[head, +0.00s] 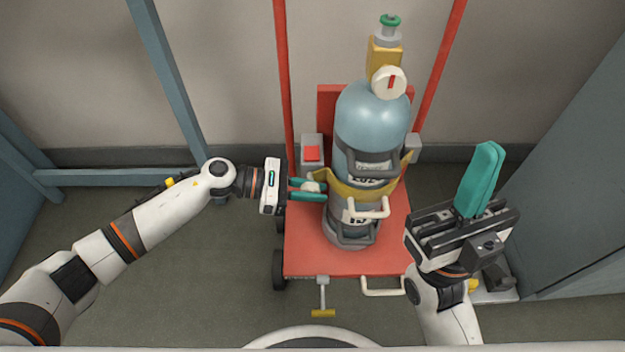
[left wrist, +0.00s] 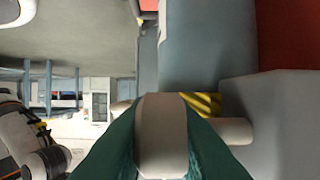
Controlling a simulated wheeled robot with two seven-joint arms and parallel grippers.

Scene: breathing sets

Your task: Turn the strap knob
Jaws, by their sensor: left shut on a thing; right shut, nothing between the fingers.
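The strap knob (head: 311,187) is a small pale knob at the left end of the yellow strap (head: 374,189), which goes around the blue-grey cylinder (head: 369,122). My left gripper (head: 310,189) is shut on the knob, with its teal fingers on both sides of it. In the left wrist view the knob (left wrist: 162,135) fills the space between the fingers. My right gripper (head: 487,165) is shut and empty, with its teal fingers pointing up, to the right of the cart and apart from the cylinder.
The cylinder stands upright on a red cart (head: 306,255) with red uprights. A white round knob with a red mark (head: 389,83) and a yellow valve block (head: 384,55) top it. Blue-grey frame bars (head: 170,80) stand at left, a grey panel (head: 575,180) at right.

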